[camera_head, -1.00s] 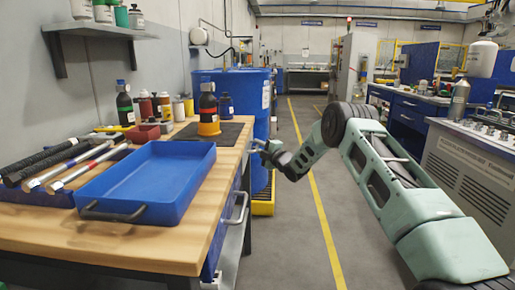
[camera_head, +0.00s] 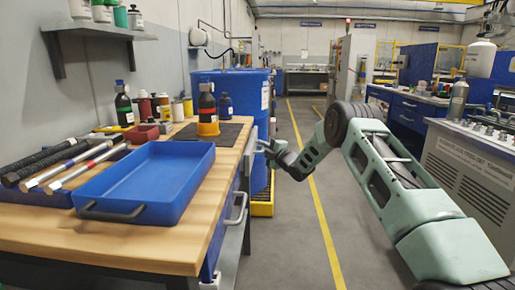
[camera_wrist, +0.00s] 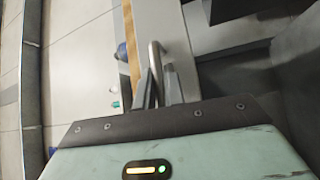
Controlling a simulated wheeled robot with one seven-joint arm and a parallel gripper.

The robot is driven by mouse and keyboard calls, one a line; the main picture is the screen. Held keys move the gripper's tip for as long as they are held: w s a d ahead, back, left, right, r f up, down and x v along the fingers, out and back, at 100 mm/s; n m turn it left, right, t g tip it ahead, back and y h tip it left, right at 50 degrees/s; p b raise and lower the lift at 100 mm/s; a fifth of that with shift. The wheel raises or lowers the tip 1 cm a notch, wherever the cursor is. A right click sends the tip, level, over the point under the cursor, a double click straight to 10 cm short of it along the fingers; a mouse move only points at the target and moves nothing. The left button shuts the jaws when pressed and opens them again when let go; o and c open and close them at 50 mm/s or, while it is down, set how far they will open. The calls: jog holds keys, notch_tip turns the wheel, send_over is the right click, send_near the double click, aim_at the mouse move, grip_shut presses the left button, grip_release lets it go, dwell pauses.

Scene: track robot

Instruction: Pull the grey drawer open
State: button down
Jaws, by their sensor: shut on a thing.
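The grey drawer's light front (camera_wrist: 165,22) shows in the wrist view, beside the wooden edge of the bench top. Its metal bar handle (camera_wrist: 155,58) stands off that front and runs down between my fingers. My gripper (camera_wrist: 159,80) is shut on this handle. In the head view my gripper (camera_head: 264,147) is at the far right side of the workbench, just below the top's edge. The drawer front is seen nearly edge-on there, so how far it is out is hard to tell.
The wooden workbench (camera_head: 150,240) carries a blue tray (camera_head: 150,180), hammers and bottles. A nearer handle (camera_head: 237,208) sticks out from the bench side. A blue barrel (camera_head: 262,105) stands beyond my gripper. The aisle floor (camera_head: 300,225) is clear.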

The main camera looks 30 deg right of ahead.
jog(key=s+d+b, duration=0.1)
jog(key=s+d, duration=0.6)
jog(key=d, duration=0.4)
jog(key=s+d+b, duration=0.2)
jog(key=s+d, duration=0.5)
jog(key=d, duration=0.3)
jog(key=shift+s+d, duration=0.4)
jog(key=shift+f, duration=0.1)
jog(key=c, duration=1.8)
grip_release()
jog(key=shift+o, duration=0.2)
jog(key=p+v, duration=0.1)
jog(key=v, duration=1.6)
jog(key=shift+s+p, duration=0.15)
jog(key=shift+p, duration=0.15)
jog(key=shift+d, duration=0.15)
